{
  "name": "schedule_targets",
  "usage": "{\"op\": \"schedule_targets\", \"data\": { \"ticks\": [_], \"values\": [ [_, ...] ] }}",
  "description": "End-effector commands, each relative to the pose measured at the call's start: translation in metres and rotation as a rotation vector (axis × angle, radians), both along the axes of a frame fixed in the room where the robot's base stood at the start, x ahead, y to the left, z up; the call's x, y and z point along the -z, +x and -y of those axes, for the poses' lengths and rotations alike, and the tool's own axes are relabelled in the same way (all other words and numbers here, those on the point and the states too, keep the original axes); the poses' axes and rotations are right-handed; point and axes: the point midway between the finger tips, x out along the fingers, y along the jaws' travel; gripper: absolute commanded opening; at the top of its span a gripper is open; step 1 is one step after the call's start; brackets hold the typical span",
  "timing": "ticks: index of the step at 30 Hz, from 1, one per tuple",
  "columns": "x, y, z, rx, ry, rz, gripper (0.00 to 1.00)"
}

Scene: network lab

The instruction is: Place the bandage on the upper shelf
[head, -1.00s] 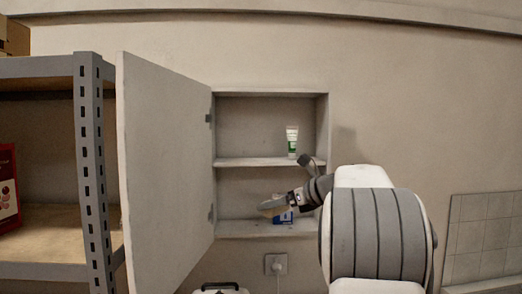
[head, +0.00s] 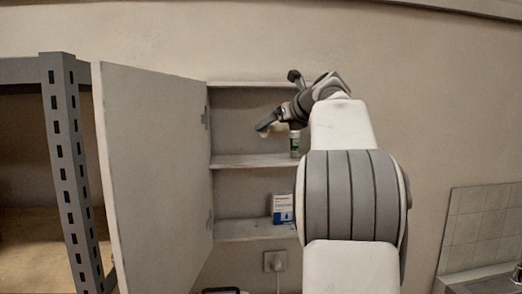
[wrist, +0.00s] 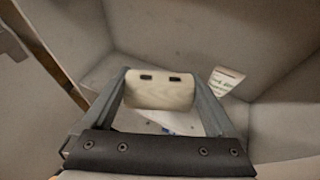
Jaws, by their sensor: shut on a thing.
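My gripper (head: 266,128) is raised at the height of the cabinet's upper compartment. In the wrist view, its fingers (wrist: 163,92) are shut on the bandage (wrist: 160,89), a cream roll with two small dark marks. The bandage also shows as a pale shape under the gripper in the head view (head: 277,131). The upper shelf (head: 250,161) lies below the gripper, and the bandage appears above it. I cannot tell how far inside the cabinet the bandage is.
A white and green tube (head: 295,144) stands at the right on the upper shelf, close to my gripper. A blue and white box (head: 283,208) stands on the lower shelf (head: 245,229). The open cabinet door (head: 155,180) stands at the left. The upper shelf's left part is clear.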

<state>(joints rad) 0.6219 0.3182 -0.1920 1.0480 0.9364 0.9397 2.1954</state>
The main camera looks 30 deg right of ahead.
Motion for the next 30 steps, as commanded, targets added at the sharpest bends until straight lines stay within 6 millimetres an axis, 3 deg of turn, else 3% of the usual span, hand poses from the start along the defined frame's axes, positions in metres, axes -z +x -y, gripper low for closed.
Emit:
{"op": "schedule_targets", "data": {
  "ticks": [3, 9, 19, 30],
  "values": [
    [0.016, 0.025, -0.01, -0.003, 0.003, -0.002, 0.39],
    [0.029, 0.046, -0.018, -0.001, 0.0, 0.0, 0.39],
    [0.068, 0.047, -0.018, 0.001, 0.002, -0.001, 0.39],
    [0.072, 0.047, -0.018, 0.001, 0.0, 0.0, 0.39]
  ]
}}
